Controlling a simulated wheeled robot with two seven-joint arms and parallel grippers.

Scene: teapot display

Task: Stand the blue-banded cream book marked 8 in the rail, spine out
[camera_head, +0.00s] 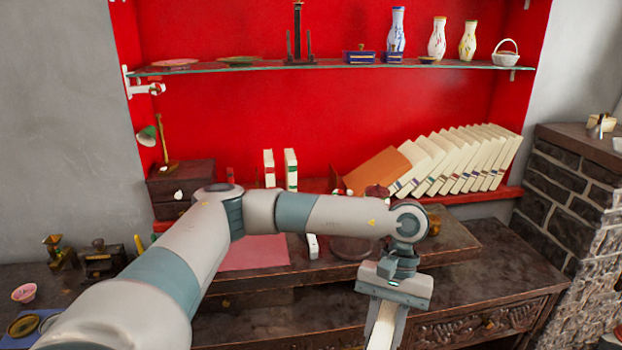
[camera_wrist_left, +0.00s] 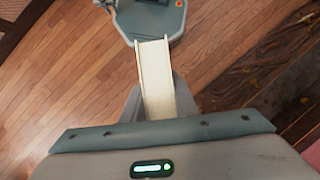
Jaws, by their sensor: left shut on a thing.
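My left gripper (camera_head: 384,322) points down in front of the desk's front edge. It is shut on a cream book (camera_head: 381,336), whose lower part runs out of the head view. In the left wrist view the cream book (camera_wrist_left: 155,78) stands out between the fingers of my left gripper (camera_wrist_left: 158,108). I see no blue band or number 8 on its visible faces. Two cream books stand upright on the low red shelf, one with a red band (camera_head: 268,168) and one with a green band (camera_head: 290,169). I cannot clearly make out the rail there. My right gripper is not in view.
A row of leaning cream books (camera_head: 465,160) and an orange book (camera_head: 378,172) fill the shelf's right part. A glass shelf (camera_head: 330,68) with vases hangs above. A small dark chest (camera_head: 180,180) stands left. A pink mat (camera_head: 255,253) lies on the desk (camera_head: 465,270).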

